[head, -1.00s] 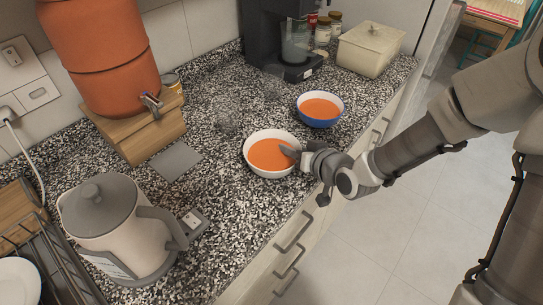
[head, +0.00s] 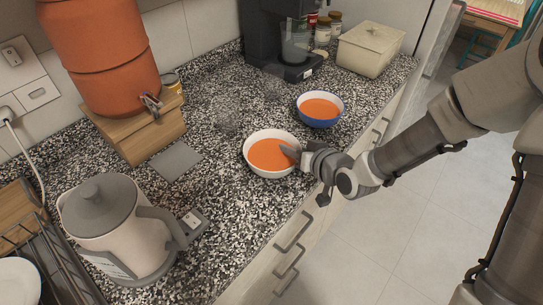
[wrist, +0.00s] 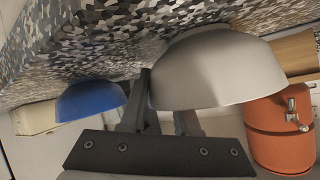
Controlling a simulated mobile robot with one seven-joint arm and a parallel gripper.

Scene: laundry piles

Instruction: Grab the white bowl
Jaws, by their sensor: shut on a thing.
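The white bowl (head: 256,164) with orange contents sits on the speckled counter near its front edge, and looks upright. It also shows large in the wrist view (wrist: 215,72). My gripper (head: 293,152) reaches it from the right in the head view and is shut on its right rim. In the wrist view the fingers (wrist: 160,112) meet the bowl's near wall. One finger is partly hidden behind the bowl. I cannot tell whether the bowl is lifted off the counter.
A blue bowl (head: 319,122) with orange contents stands just behind and right. A kettle (head: 110,225) stands front left, an orange dispenser (head: 100,60) on a wooden stand back left, a coffee machine (head: 275,40) and a beige box (head: 371,50) at the back. A grey square (head: 176,160) lies left.

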